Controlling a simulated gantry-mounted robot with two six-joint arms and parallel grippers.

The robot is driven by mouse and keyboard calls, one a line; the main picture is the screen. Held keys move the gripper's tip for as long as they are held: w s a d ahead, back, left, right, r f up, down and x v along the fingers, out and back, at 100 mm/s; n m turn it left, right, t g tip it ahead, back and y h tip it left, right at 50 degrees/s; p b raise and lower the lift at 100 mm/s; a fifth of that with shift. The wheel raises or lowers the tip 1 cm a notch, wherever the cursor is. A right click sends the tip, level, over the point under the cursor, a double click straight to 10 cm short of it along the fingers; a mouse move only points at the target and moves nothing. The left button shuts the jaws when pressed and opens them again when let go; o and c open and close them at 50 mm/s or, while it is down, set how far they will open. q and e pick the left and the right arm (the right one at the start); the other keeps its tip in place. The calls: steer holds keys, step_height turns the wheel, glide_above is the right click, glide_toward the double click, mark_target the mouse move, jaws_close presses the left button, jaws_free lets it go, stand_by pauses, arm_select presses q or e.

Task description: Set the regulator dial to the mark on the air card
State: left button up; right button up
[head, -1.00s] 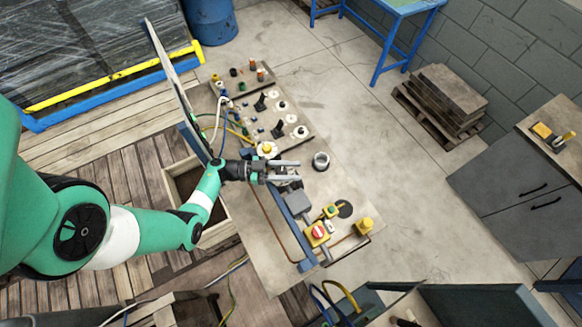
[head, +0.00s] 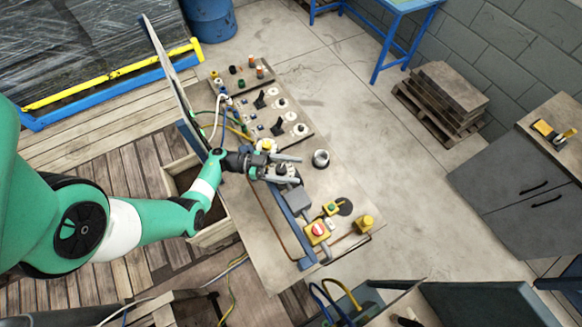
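My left gripper (head: 297,168) is over the panel on the bench, with its two grey fingers apart. A small dark knob (head: 282,169) shows between the fingers; it may be the regulator dial, and I cannot tell whether the fingers touch it. A round metal-rimmed piece with a dark centre (head: 321,158) stands just right of the fingertips. I cannot make out the air card or its mark. My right gripper is not in view.
The panel (head: 272,250) carries several black levers (head: 278,127) above the gripper. A grey box (head: 293,205), a yellow box with a red knob (head: 317,231) and a yellow button (head: 364,223) are below it. Cables run along its left side.

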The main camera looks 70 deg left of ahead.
arm_select(q)
step_height(320, 180, up, 4)
steer(key=shift+f+p, duration=0.2)
steer(key=shift+p, duration=0.9)
steer(key=s+d+r+p, duration=0.4)
steer(key=s+d+r, duration=0.5)
steer(key=s+d, duration=0.1)
steer(key=shift+r, duration=0.2)
